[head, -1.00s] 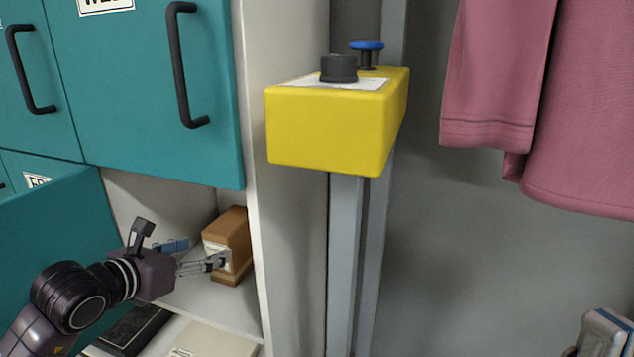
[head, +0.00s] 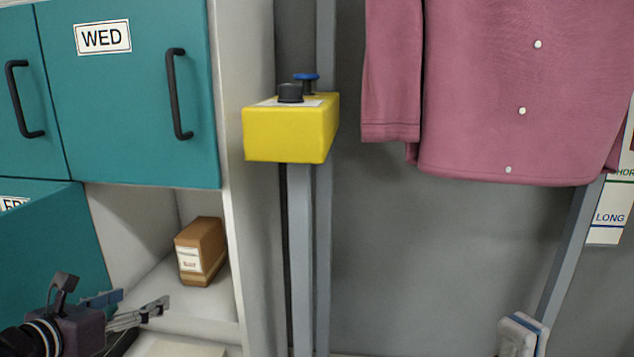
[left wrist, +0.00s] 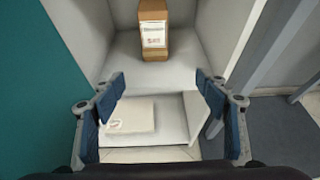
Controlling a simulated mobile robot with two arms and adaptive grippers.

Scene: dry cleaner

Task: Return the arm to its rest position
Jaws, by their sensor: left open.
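My left gripper (head: 135,308) is at the lower left of the head view, in front of the open compartment. Its two fingers (left wrist: 160,85) are spread apart in the left wrist view, with nothing between them. A brown box with a white label (head: 201,252) stands upright on the compartment shelf, beyond the fingertips and apart from them. The box also shows at the top of the left wrist view (left wrist: 153,28). My right gripper is not in view.
The open teal door (head: 50,235) is left of the compartment, below the WED door (head: 125,120). A yellow control box (head: 285,135) on a grey post stands right of it. A pink shirt (head: 490,95) hangs at the right. A pale flat item (left wrist: 130,115) lies below the shelf.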

